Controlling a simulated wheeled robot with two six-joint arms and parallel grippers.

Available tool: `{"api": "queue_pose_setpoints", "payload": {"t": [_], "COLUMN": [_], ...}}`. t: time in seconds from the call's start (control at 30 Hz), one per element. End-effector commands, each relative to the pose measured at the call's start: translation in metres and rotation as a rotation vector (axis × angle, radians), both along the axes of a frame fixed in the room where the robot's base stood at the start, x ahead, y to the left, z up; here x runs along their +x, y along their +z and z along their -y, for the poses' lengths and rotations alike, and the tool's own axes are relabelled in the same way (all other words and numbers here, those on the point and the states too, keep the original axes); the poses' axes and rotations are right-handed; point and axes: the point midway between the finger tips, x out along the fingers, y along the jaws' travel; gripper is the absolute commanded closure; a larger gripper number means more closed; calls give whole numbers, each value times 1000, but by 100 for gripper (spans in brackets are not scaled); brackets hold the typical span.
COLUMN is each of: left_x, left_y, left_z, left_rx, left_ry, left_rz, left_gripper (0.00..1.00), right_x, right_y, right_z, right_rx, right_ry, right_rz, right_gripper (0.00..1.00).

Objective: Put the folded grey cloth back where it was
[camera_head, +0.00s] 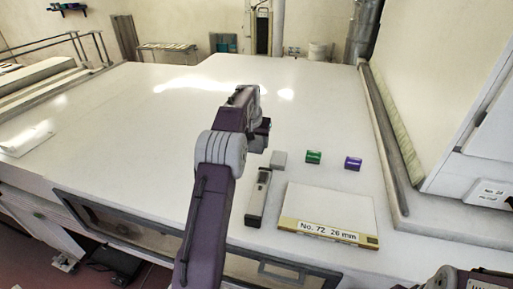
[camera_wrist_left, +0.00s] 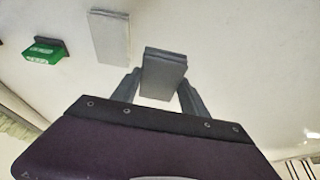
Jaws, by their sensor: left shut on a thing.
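The folded grey cloth (camera_wrist_left: 164,72) shows in the left wrist view as a dark grey, block-shaped piece between my left gripper's two fingers. My left gripper (camera_wrist_left: 160,90) is shut on it, over the white table top. In the head view my left arm hides the cloth almost wholly, and the gripper (camera_head: 263,134) is seen from behind. I cannot tell whether the cloth touches the table. My right gripper is out of view; only part of my right arm shows at the bottom right corner.
A light grey block (camera_head: 279,159), a green block (camera_head: 313,157) and a purple block (camera_head: 353,163) stand in a row on the table (camera_head: 150,120). A grey handheld device (camera_head: 259,198) and a board labelled "No. 72 26 mm" (camera_head: 327,215) lie nearer.

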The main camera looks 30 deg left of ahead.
Motion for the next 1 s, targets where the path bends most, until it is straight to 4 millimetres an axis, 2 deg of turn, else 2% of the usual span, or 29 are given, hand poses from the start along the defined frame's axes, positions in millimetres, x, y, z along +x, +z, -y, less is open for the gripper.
{"api": "queue_pose_setpoints", "payload": {"t": [0.13, 0.3, 0.4, 0.73, 0.77, 0.8, 0.83, 1.0], "left_x": [0, -1, -1, 0, 0, 0, 0, 0], "left_y": [-5, -33, -41, -47, -46, -45, -45, -45], "left_z": [-1, -1, -1, -1, -1, -1, -1, -1], "left_rx": [-1, -1, 0, 0, 0, 0, 0, 0], "left_ry": [0, 0, 0, 0, 0, 0, 0, 0], "left_rz": [-3, -5, -2, -1, -1, -1, -1, -1], "left_gripper": [81, 81, 81, 81, 43, 31, 26, 26], "right_x": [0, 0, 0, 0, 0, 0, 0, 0], "right_y": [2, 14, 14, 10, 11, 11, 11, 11], "right_z": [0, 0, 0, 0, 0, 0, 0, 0], "right_rx": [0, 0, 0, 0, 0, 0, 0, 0], "right_ry": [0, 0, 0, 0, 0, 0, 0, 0], "right_rz": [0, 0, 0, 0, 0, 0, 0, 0], "right_gripper": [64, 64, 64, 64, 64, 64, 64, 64]}}
